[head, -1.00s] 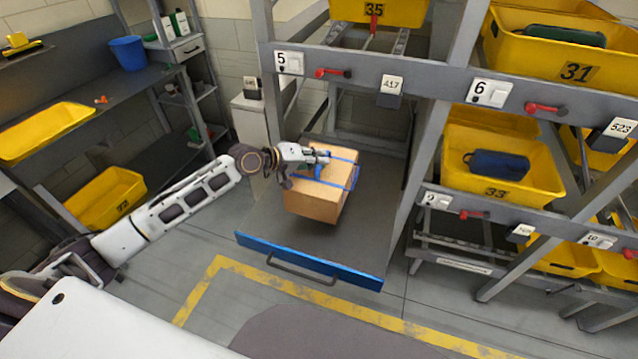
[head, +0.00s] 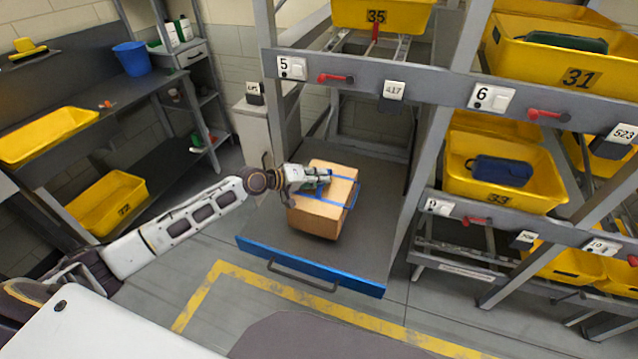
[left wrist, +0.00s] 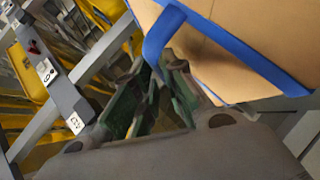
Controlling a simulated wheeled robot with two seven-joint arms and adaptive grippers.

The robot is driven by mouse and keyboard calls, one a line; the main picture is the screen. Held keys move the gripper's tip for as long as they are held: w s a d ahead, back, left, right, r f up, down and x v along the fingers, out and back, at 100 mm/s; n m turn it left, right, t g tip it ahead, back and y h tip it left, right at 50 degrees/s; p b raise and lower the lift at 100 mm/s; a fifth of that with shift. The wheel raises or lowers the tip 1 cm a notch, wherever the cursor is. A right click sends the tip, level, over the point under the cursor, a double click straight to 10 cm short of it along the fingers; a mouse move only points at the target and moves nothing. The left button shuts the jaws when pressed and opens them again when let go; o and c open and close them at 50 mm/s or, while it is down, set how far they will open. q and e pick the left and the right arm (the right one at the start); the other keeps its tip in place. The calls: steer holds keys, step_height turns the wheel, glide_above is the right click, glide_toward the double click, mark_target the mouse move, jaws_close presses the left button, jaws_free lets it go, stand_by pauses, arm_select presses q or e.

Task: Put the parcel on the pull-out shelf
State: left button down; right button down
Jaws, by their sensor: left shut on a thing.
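The parcel (head: 318,216) is a tan cardboard box with blue straps, in the middle of the head view over the pull-out shelf (head: 225,232). The shelf is a grey board with a blue front edge and a dark handle, pulled out from the rack. My left gripper (head: 322,181) is shut on the parcel at its strapped top. The left wrist view shows the parcel (left wrist: 232,62) and blue strap close beside the fingers (left wrist: 160,85); the grip point itself is partly hidden. I cannot tell whether the box's bottom touches the shelf. My right gripper is out of view.
Grey rack posts (head: 425,130) stand to the right of the shelf, with yellow bins (head: 505,170) beyond. A yellow bin (head: 375,14) sits above. A grey workbench (head: 80,110) with yellow bins is at left. Bare shelf board shows around the parcel.

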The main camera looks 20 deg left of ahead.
arm_select(q)
steer(key=shift+f, duration=0.85)
steer(key=shift+f, duration=0.1)
steer(key=c, duration=1.5)
jaws_free()
steer(key=shift+f, duration=0.1)
